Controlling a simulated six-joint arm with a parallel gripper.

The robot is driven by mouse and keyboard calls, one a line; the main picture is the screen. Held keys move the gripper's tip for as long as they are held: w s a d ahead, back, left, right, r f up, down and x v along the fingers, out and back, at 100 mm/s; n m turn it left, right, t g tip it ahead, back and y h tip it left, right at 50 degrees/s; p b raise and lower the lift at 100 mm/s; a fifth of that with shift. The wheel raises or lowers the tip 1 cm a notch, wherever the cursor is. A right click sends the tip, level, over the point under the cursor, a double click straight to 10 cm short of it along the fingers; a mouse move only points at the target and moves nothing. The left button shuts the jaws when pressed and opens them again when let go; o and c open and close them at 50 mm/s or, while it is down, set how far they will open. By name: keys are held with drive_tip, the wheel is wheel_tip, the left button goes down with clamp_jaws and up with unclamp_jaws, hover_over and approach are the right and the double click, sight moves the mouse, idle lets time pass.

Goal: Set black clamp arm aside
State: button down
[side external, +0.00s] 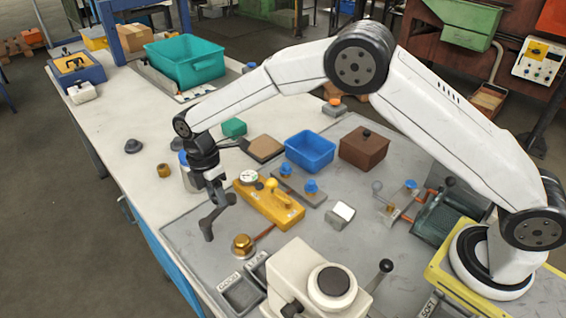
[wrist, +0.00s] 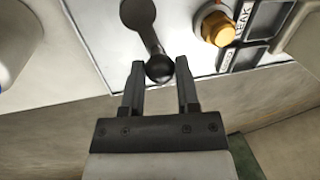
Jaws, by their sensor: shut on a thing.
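The black clamp arm (side external: 209,222) is a dark bar with rounded ends. It hangs tilted from my gripper (side external: 218,190) over the left front part of the bench. In the wrist view, my gripper (wrist: 160,66) has its two fingertips on either side of the clamp arm's dark ball-like end. The bar of the clamp arm (wrist: 145,28) runs away from the fingers toward the top of that view. The gripper is shut on this end. Any gap between the clamp arm and the bench is hard to judge.
A brass hex fitting (side external: 242,246) stands just right of the clamp arm, by the labelled GOOD and LEAK trays (side external: 241,294). A yellow fixture (side external: 268,206) is right of my gripper. A blue bin (side external: 310,150) lies beyond. The white bench's left strip (side external: 130,185) has free room.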

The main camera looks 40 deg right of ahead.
drive_tip(key=shift+w+r, duration=0.1)
drive_tip(key=shift+w, duration=0.05)
idle(0.3)
drive_tip(key=shift+c, duration=1.7)
unclamp_jaws()
wheel_tip(320, 180, up, 8)
drive_tip(key=w, duration=0.1)
drive_tip(key=shift+w+f, duration=0.2)
drive_tip(key=shift+a, duration=0.1)
